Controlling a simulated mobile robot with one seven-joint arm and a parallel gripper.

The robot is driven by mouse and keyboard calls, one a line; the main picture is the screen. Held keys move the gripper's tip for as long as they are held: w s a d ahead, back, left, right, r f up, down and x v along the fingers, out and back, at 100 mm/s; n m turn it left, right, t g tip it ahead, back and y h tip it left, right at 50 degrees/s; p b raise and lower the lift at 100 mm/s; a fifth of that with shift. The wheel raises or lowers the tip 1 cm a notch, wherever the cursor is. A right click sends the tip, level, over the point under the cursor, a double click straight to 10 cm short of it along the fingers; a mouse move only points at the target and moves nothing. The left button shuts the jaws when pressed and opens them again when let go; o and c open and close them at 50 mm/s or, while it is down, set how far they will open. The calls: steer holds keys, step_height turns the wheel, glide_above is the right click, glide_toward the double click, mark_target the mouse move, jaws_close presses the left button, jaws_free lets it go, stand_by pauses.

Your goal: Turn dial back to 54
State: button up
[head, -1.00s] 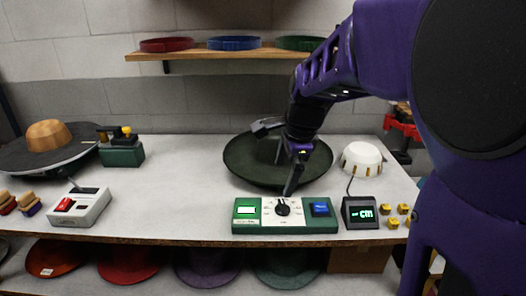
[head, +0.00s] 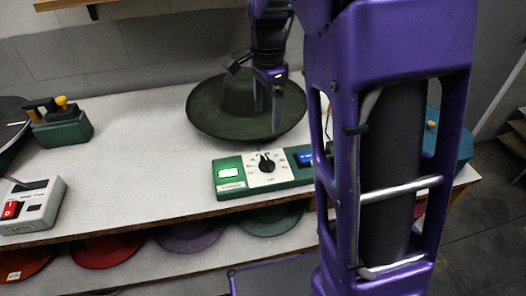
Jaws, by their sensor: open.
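The green control box (head: 230,190) sits near the front edge of the table. The scale numbers are too small to read. My gripper (head: 268,112) is open, fingers pointing down, behind and above the dial, in front of the dark green hat (head: 215,108). It is apart from the dial. My purple arm hides the box's right end.
A grey box with a red switch (head: 32,207) and a green block with yellow-tipped parts (head: 62,125) stand at the left. Coloured hats (head: 190,236) lie on the shelf below. The table between them (head: 140,140) is clear.

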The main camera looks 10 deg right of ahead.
mark_target(267, 160)
step_height(267, 160, down, 16)
steer(key=shift+r+b, duration=0.2)
steer(key=shift+b, duration=0.75)
steer(key=c, duration=1.4)
steer(key=shift+o, duration=0.2)
